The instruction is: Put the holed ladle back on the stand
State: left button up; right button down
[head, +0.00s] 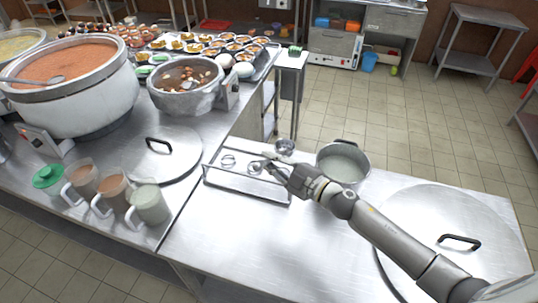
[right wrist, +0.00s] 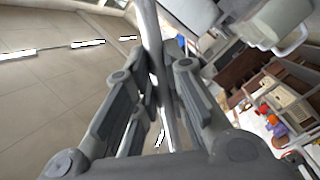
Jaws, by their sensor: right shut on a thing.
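The stand (head: 246,186) is a low metal rack with ring-shaped openings near the left edge of the right-hand steel table. My right gripper (head: 272,164) is over the right end of the stand in the head view. In the right wrist view the gripper (right wrist: 158,92) is shut on a thin grey metal handle (right wrist: 151,32) that runs between its fingers, which I take for the holed ladle. A small round metal bowl (head: 284,146) shows just behind the gripper; I cannot tell whether it belongs to the ladle. The ladle's holes cannot be made out. My left gripper is not in view.
A pot (head: 343,163) of pale liquid stands close to the right of my gripper. A large lid (head: 450,236) lies at the right, under my arm. Another lid (head: 160,153), several mugs and big pots fill the left table. The table's front middle is clear.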

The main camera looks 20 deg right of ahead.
pick_arm(q)
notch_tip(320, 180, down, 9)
jog(key=b, duration=0.8)
pick_arm(e)
notch_tip(320, 180, down, 10)
jog(key=shift+r, duration=0.25)
pick_arm(q)
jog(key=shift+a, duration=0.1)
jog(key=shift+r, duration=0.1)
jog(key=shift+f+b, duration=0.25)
jog(key=shift+b, duration=0.1)
pick_arm(e)
jog(key=shift+f, duration=0.35)
jog(key=c, duration=1.4)
grip_release()
jog(key=shift+s, duration=0.1)
